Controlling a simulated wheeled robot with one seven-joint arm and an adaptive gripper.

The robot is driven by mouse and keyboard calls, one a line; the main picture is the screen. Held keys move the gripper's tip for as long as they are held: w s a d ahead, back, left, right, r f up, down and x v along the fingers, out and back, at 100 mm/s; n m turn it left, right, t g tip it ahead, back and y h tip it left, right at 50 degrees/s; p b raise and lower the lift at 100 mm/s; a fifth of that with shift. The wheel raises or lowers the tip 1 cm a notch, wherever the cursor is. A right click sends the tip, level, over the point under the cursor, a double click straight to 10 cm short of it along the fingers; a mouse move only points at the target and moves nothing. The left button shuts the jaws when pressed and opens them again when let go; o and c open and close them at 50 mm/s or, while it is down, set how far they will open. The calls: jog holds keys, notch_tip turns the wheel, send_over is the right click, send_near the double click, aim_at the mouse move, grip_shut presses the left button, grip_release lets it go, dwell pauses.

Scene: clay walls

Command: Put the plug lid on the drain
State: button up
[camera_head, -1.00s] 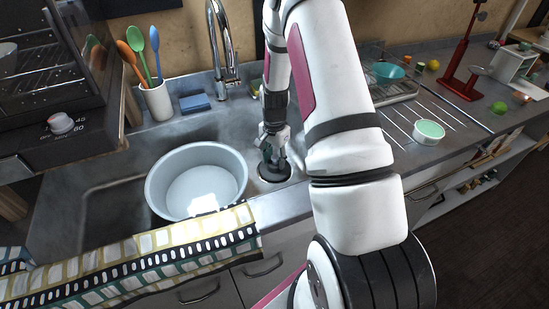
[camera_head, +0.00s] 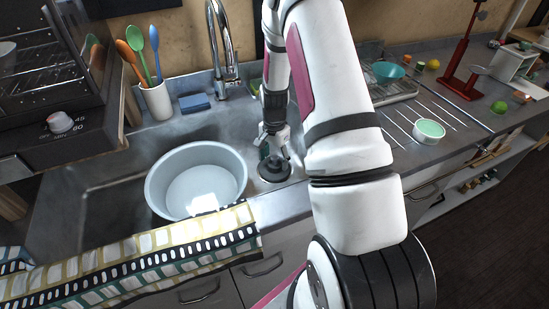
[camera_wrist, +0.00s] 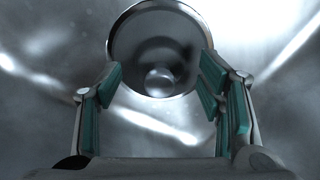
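The plug lid (camera_wrist: 158,50) shows in the wrist view as a dark, shiny round disc with a small rounded knob. In the head view the lid (camera_head: 273,170) is a small dark disc to the right of the basin. It lies at the drain, which it appears to cover; I cannot make out the drain's opening or whether the lid is fully seated. My gripper (camera_head: 276,154) is just above the lid. Its green-padded fingers (camera_wrist: 161,72) are apart in the wrist view, with nothing held between them.
A pale round basin (camera_head: 236,187) stands in the sink close to the left of my gripper. The tap (camera_head: 222,45) rises behind. A patterned cloth (camera_head: 130,262) hangs over the front edge. A utensil cup (camera_head: 158,102) and blue sponge (camera_head: 195,103) stand behind the sink.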

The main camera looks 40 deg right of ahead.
notch_tip(320, 180, up, 12)
dwell(0.7)
jog(key=shift+r, duration=0.1)
jog(key=s+a+r+n+t+p, duration=0.1)
jog(key=s+a+r+n+p, duration=0.3)
jog(key=a+r, duration=0.55)
jog(key=s+a+r+n+t+p, duration=0.1)
jog(key=s+a+r+n, duration=0.4)
jog(key=r, duration=0.9)
jog(key=s+a+r+n+p, duration=0.1)
jog(key=s+a+r+n, duration=0.1)
jog(key=s, duration=0.4)
jog(key=s+a+r+n+t+p, duration=0.1)
jog(key=s+a+r+n+p, duration=0.1)
jog(key=s+r, duration=0.3)
jog(key=s+a+r+n+t+p, duration=0.1)
jog(key=s+a+r+n+p, duration=0.1)
jog(key=s, duration=0.7)
jog(key=shift+a+r, duration=0.5)
jog(key=shift+r, duration=0.15)
